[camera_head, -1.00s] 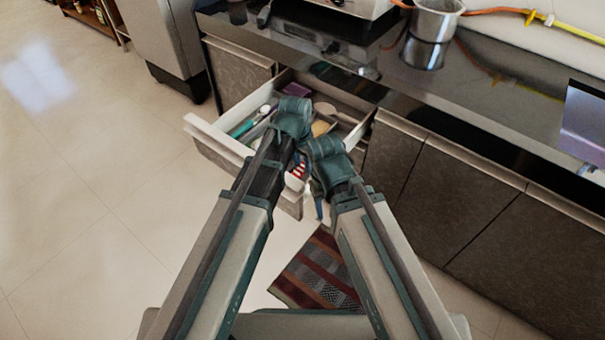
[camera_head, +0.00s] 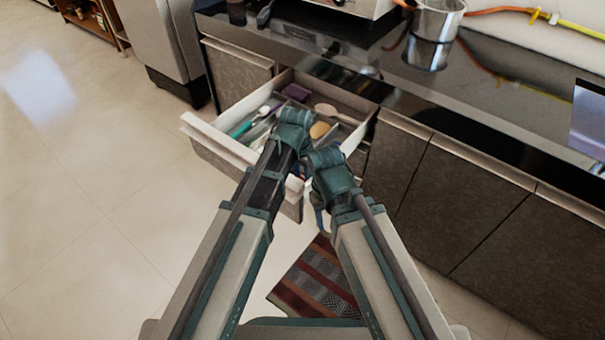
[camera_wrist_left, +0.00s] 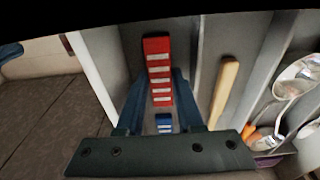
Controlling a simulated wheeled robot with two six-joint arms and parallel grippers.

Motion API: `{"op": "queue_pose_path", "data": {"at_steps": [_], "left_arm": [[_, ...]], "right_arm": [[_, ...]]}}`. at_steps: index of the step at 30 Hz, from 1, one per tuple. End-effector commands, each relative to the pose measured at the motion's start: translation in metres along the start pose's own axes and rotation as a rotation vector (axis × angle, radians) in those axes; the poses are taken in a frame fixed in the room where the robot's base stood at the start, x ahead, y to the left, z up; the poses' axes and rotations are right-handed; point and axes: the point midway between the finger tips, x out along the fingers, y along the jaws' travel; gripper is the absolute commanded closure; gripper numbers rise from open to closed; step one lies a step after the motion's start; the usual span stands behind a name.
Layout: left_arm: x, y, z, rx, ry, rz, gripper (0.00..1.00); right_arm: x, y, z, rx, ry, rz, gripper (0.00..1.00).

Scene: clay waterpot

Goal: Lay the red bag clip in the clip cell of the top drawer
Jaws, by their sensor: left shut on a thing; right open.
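The red bag clip (camera_wrist_left: 158,72), with pale stripes, is between the fingers of my left gripper (camera_wrist_left: 157,88), which is shut on it. In the left wrist view it is over a narrow cell of the top drawer (camera_head: 205,131); I cannot tell whether it touches the floor. A blue striped clip (camera_wrist_left: 164,123) shows below it, between the fingers. In the head view my left wrist is above the open drawer and hides the red clip. My right gripper (camera_head: 320,220) is open, low beside the drawer's front right corner, and partly hidden by its arm.
A wooden-handled tool (camera_wrist_left: 224,92) lies in the neighbouring cell, with metal spoons (camera_wrist_left: 285,90) further right. The drawer also holds a teal-handled tool (camera_head: 241,128) and a purple item (camera_head: 297,92). A dark counter (camera_head: 400,85) overhangs behind. A striped rug (camera_head: 315,280) lies below.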

Motion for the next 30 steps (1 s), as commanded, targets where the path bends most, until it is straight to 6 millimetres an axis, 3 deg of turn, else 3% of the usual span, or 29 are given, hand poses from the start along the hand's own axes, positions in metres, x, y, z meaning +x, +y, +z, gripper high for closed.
{"op": "queue_pose_path", "data": {"at_steps": [5,6,8,20,30], "left_arm": [[0.003,0.000,-0.001,-0.001,0.006,0.000,1.00],[0.003,0.001,-0.001,-0.001,0.007,0.001,0.59],[0.004,0.001,-0.001,-0.001,0.008,0.001,0.52],[0.002,0.002,-0.002,-0.002,0.011,0.003,0.52],[-0.031,0.001,-0.003,-0.001,0.006,0.001,0.52]], "right_arm": [[0.003,0.000,0.000,0.000,0.000,0.001,0.50],[0.003,0.000,0.000,0.000,0.000,0.001,0.50],[0.004,0.000,0.000,0.000,0.000,0.001,0.50],[0.002,0.000,0.000,0.000,0.000,0.000,0.50],[-0.031,0.003,0.002,0.000,0.000,-0.002,0.50]]}}
